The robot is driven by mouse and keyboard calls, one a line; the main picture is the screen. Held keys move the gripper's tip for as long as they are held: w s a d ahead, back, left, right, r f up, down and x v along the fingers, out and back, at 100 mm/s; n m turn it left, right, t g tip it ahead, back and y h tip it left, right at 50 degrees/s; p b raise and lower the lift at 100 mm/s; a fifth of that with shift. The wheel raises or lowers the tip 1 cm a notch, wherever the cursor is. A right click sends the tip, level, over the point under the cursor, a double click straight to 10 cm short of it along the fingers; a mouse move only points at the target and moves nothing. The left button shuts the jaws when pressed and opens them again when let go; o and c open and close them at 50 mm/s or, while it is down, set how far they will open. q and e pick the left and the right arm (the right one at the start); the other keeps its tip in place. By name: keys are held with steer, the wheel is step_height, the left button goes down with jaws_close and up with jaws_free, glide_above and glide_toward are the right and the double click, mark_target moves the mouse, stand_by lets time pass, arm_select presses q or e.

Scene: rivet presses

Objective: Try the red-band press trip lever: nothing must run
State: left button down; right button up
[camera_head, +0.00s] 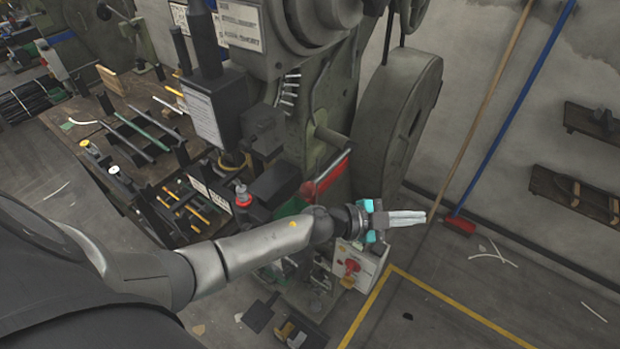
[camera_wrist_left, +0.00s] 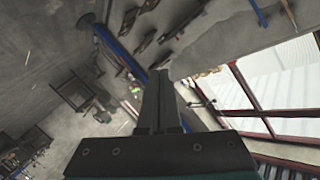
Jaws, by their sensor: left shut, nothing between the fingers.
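A large grey-green press (camera_head: 305,110) stands in the middle of the head view, with a flywheel (camera_head: 405,115) on its right. A red bar-like part (camera_head: 328,177) slants on its lower front, just above my left wrist. I cannot tell whether this is the trip lever or a band. My left gripper (camera_head: 424,217) is right of it, shut and empty, pointing right into free air. The wrist view shows its shut fingers (camera_wrist_left: 160,75), touching nothing. My left forearm hides part of the press's lower front. My right gripper is not in view.
A grey switch box (camera_head: 375,262) with a red knob (camera_head: 351,267) sits low, just below my left wrist. A red push button (camera_head: 243,198) is on the press front. A bench with tools (camera_head: 75,115) is left. A blue-handled broom (camera_head: 510,110) leans right. Floor at right is mostly clear.

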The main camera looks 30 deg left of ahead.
arm_select(q)
steer(key=s+a+r+m+g+y+p, duration=0.1)
steer(key=a+r+g+y+p, duration=0.1)
steer(key=a, duration=0.5)
steer(key=a+r+m+g+y+p, duration=0.2)
steer(key=a+g+y+p, duration=0.2)
steer(key=a, duration=0.4)
steer(key=s+a+r+m+g+y+p, duration=0.1)
steer(key=a+r+m+g+y+p, duration=0.1)
steer(key=a+y, duration=0.4)
steer(key=shift+s+a+r+g+p, duration=0.3)
steer(key=shift+a+r+g+p, duration=0.35)
steer(key=shift+g, duration=0.55)
steer(key=shift+a, duration=0.1)
steer(key=shift+f, duration=0.1)
